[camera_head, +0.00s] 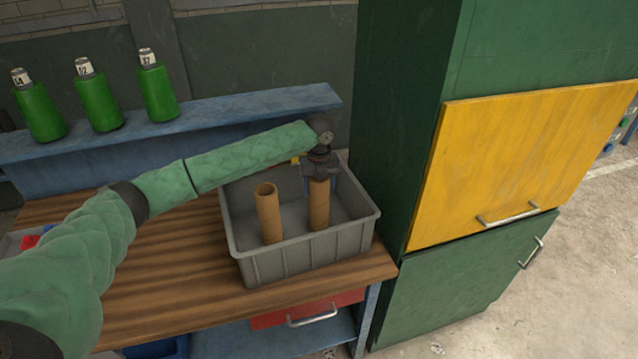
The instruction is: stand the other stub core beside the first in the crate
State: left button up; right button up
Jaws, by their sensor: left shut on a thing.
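The grey crate (300,259) stands on the wooden bench near its right end. One brown stub core (269,213) stands upright in the left part of the crate, free of any gripper. The other stub core (319,207) is upright in the crate to its right, with a gap between the two. My left gripper (319,178) is above this right core and shut on its top end. The core's lower end is inside the crate; I cannot tell whether it touches the floor. My right gripper is out of view.
Green bottles (99,103) with white labelled tops stand on the blue shelf (230,112) behind the bench (170,281). A green cabinet with a yellow door (522,165) stands close to the right of the crate. A red drawer (309,308) is below the bench top.

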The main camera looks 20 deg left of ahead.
pick_arm(q)
jog(key=shift+f, duration=0.1)
jog(key=o, duration=1.4)
jog(key=shift+f, duration=0.1)
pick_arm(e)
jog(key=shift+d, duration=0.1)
pick_arm(q)
jog(key=shift+r, duration=0.25)
jog(key=shift+r+b, duration=2.6)
jog(key=shift+r, duration=3.3)
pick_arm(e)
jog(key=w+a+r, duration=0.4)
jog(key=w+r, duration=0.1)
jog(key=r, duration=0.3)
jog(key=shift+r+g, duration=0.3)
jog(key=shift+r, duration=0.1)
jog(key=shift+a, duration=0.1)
